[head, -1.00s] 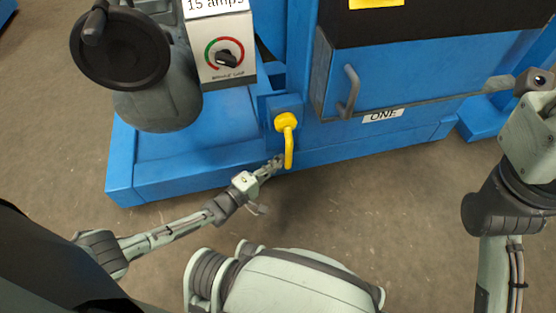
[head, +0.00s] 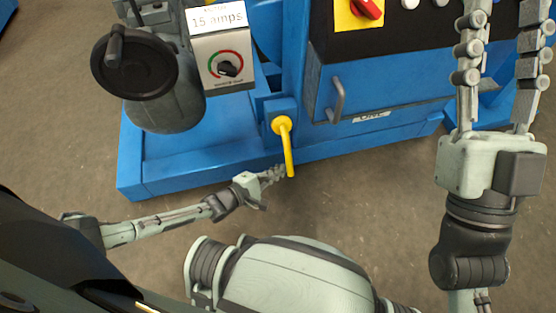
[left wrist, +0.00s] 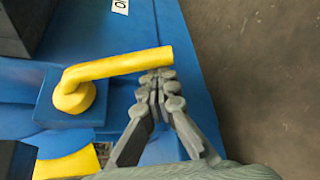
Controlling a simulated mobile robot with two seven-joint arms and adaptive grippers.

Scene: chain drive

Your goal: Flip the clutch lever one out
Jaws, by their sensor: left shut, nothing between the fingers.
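The yellow clutch lever (head: 286,148) hangs down from its round hub on a blue block at the front of the machine. Its lower end points slightly right in the head view. In the left wrist view the lever (left wrist: 120,65) runs from the hub at left to its free end. My left gripper (head: 280,172) is shut and empty, its fingertips close against the left side of the lever near the free end. The wrist view shows the fingertips (left wrist: 160,82) right beside that end; contact is hard to tell. My right gripper (head: 505,15) is open and empty at the upper right.
A blue drawer-like box (head: 385,85) with a grey handle (head: 337,100) and a label is right of the lever. The floor (head: 375,210) in front is clear.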

